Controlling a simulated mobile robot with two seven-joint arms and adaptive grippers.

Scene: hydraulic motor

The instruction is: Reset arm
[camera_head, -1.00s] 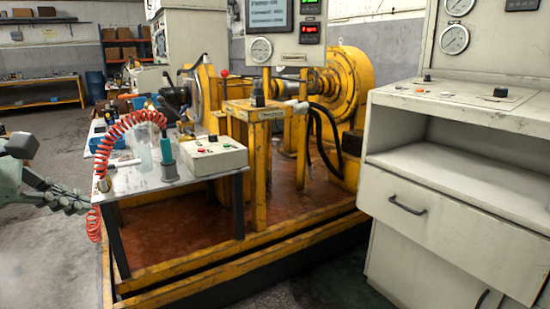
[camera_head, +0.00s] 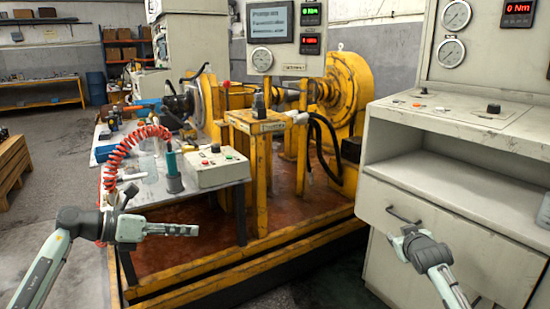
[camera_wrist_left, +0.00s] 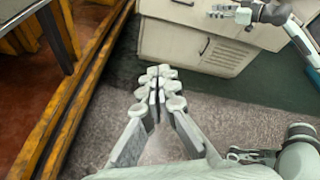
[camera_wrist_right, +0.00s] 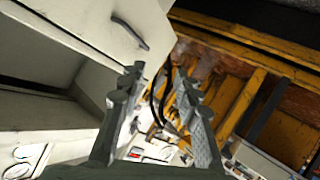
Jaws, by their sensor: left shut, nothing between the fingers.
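My left gripper (camera_head: 195,230) is shut and empty, pointing right in front of the small table in the head view. Its fingertips meet in the left wrist view (camera_wrist_left: 160,82). My right gripper (camera_head: 396,236) is in front of the drawer of the pale cabinet (camera_head: 440,228), its arm coming in from the lower right. In the right wrist view its fingers stand apart with nothing held between them (camera_wrist_right: 160,85). The head view does not show whether the right fingers touch the cabinet.
The small table (camera_head: 150,202) holds a red coiled hose (camera_head: 120,143), a teal-handled tool (camera_head: 172,168) and a control box (camera_head: 213,168). The yellow motor stand (camera_head: 262,170) is behind. A drawer handle (camera_head: 403,216) is close to my right gripper. Wooden pallets (camera_head: 12,165) stand at left.

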